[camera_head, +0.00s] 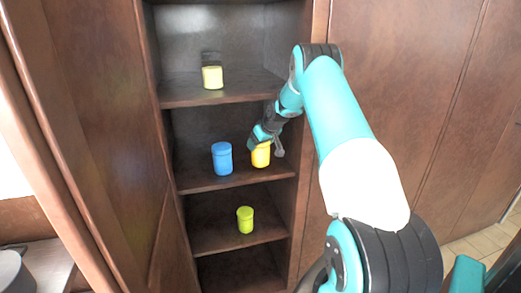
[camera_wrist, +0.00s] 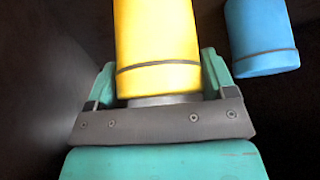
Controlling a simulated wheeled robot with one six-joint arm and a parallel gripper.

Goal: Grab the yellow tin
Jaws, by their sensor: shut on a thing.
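The yellow tin (camera_head: 261,156) is on the middle shelf of the open cabinet, right of the blue tin (camera_head: 222,158). In the wrist view the yellow tin (camera_wrist: 158,50) lies between the two teal fingers of my gripper (camera_wrist: 158,85), which is shut on it. My gripper (camera_head: 265,146) reaches into the compartment from the right in the head view. The blue tin (camera_wrist: 262,38) stands apart, to the right of the gripper in the wrist view. Whether the yellow tin still touches the shelf is hard to tell.
A pale yellow-topped container (camera_head: 212,78) is on the upper shelf. A yellow-green tin (camera_head: 245,220) is on the shelf below. The cabinet's side wall (camera_head: 314,60) is close to my arm. An open door (camera_head: 100,130) stands on the left.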

